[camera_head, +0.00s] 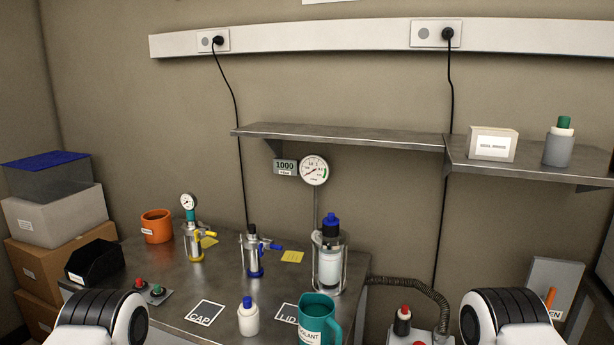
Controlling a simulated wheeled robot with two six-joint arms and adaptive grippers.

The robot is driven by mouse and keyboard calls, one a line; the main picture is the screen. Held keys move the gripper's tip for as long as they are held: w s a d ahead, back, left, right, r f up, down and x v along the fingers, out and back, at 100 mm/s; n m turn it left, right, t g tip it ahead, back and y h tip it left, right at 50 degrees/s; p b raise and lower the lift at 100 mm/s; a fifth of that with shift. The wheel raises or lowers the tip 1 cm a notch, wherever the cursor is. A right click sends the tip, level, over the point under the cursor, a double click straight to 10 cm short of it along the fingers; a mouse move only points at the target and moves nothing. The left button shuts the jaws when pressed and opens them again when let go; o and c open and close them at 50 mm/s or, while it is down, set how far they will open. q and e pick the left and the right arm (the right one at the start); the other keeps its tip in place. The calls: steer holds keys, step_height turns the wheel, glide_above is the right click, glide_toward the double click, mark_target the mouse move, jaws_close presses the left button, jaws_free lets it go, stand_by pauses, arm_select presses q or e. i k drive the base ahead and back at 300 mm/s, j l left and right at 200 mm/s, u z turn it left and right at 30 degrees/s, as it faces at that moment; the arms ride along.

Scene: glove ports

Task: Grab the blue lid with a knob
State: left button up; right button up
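A dark blue lid with a knob (331,226) sits on top of a clear vessel with white contents (328,268), which stands upright in a metal frame near the right end of the metal table. A white bottle with a blue cap (248,317) stands at the front of the table. White-outlined squares marked CAP (204,313) and LID (287,314) are on the table; the LID one is partly hidden by the teal pitcher. Only white and black parts of my two arms show at the bottom left and right, well away from the lid. Neither gripper's fingers are in view.
A teal pitcher (318,322) stands in front of the vessel. Left of it are a valve device with a blue handle (252,252), a gauge device (192,235) and an orange pot (157,226). A wall shelf (345,136) and round gauge (314,170) are above.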

mark_target(331, 221)
steer(key=i+j+z, duration=0.2)
steer(key=z, duration=0.15)
steer(key=i+j+z, duration=0.35)
steer(key=k+l, duration=0.05)
